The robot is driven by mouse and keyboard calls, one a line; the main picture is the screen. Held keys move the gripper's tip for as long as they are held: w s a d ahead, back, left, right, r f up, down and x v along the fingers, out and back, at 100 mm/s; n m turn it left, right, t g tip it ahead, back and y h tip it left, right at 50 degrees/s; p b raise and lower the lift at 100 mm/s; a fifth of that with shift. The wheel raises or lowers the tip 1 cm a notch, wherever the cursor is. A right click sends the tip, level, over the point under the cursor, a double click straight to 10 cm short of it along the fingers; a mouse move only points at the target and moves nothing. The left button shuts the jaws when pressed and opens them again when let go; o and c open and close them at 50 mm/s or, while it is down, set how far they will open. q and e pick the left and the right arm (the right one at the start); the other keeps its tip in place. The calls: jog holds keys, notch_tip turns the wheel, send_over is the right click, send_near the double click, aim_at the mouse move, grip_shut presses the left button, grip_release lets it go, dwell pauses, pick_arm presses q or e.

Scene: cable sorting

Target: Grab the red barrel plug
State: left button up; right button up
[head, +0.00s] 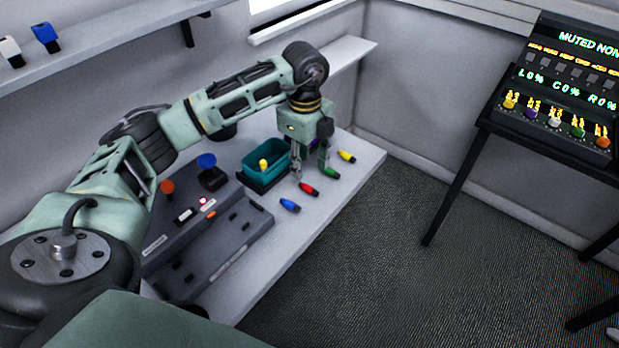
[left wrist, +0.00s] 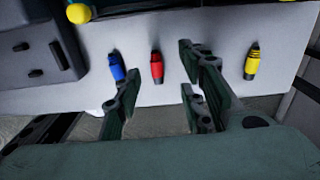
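The red barrel plug (head: 308,188) lies on the white shelf table, between a blue plug (head: 290,206) and a green plug (head: 330,172). A yellow plug (head: 346,156) lies farther back. My left gripper (head: 311,170) points down, open and empty, just above and behind the red plug. In the left wrist view the red plug (left wrist: 156,68) shows in the gap between the open fingers, with the blue plug (left wrist: 117,68) to its left and the yellow plug (left wrist: 252,63) to the right. The green plug is not seen there. My right gripper is not in view.
A dark mixer panel (head: 560,90) stands at the right. The floor between is clear.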

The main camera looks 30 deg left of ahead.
aim_at(308, 187)
pick_arm(q)
jog(key=shift+s+d+f+p, duration=0.35)
jog(key=shift+s+d+f, duration=0.2)
jog(key=shift+s+d, duration=0.1)
notch_tip(308, 187, down, 3)
jog(key=shift+p, duration=0.5)
jog(key=shift+w+f, duration=0.25)
jog(key=shift+f, duration=0.7)
jog(key=c, duration=0.8)
grip_shut()
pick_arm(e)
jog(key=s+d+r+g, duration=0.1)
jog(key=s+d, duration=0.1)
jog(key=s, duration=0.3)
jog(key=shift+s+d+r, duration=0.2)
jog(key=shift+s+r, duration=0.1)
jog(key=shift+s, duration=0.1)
